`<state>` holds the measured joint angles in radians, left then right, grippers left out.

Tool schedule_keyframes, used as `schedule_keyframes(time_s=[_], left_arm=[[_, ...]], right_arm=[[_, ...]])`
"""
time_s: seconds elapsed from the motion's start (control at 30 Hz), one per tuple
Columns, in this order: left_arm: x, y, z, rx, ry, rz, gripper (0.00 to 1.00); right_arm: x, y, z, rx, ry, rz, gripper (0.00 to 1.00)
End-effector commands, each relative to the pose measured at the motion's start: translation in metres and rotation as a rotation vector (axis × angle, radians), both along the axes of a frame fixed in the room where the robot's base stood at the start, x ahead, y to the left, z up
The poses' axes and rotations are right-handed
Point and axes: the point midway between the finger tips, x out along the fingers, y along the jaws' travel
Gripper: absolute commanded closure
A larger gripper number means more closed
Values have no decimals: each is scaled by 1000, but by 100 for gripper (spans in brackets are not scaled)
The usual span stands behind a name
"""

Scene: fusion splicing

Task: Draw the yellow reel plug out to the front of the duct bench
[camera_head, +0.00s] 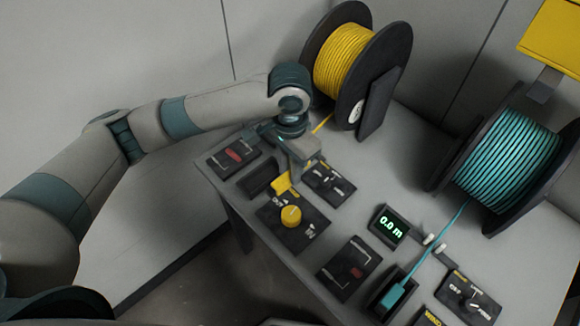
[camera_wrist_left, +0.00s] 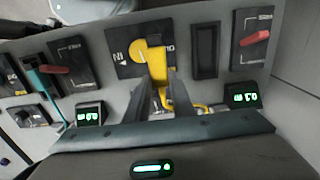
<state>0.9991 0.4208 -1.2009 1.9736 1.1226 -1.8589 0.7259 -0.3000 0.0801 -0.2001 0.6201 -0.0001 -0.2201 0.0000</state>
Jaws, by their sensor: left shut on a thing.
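The yellow reel plug (camera_head: 281,185) is in my left gripper (camera_head: 293,163), over the near panels of the duct bench (camera_head: 211,184). In the left wrist view the plug (camera_wrist_left: 157,66) points away between the two fingers of the gripper (camera_wrist_left: 164,100), its tip close to the yellow knob (camera_wrist_left: 139,47). The fingers are shut on it. The yellow line (camera_head: 323,124) runs from the plug's side back to the yellow reel (camera_head: 343,58). A dark dock (camera_head: 259,177) beside the plug looks empty. My right gripper is not in view.
A teal reel (camera_head: 507,160) stands at the right, its line leading to a teal plug (camera_head: 397,295) in a dock. A meter display (camera_head: 391,224) reads 0.0 m. Red-switch panels (camera_head: 349,268) and the knob panel line the front edge. Open floor (camera_head: 230,285) lies before it.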

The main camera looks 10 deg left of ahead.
Motion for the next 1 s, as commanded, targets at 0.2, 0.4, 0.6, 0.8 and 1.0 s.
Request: schedule_keyframes(time_s=[0.2, 0.4, 0.6, 0.8, 1.0], left_arm=[[-2, -3, 4, 0, 0, 32, 96], [-8, -10, 6, 0, 1, 120, 96], [-13, -17, 5, -1, 2, 215, 96], [-19, -24, 5, 0, 3, 310, 96], [-24, -31, 5, 0, 1, 408, 96]], right_arm=[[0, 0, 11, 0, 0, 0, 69], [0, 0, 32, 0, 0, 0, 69], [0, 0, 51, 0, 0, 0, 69], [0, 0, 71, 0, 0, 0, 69], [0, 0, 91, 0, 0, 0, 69]])
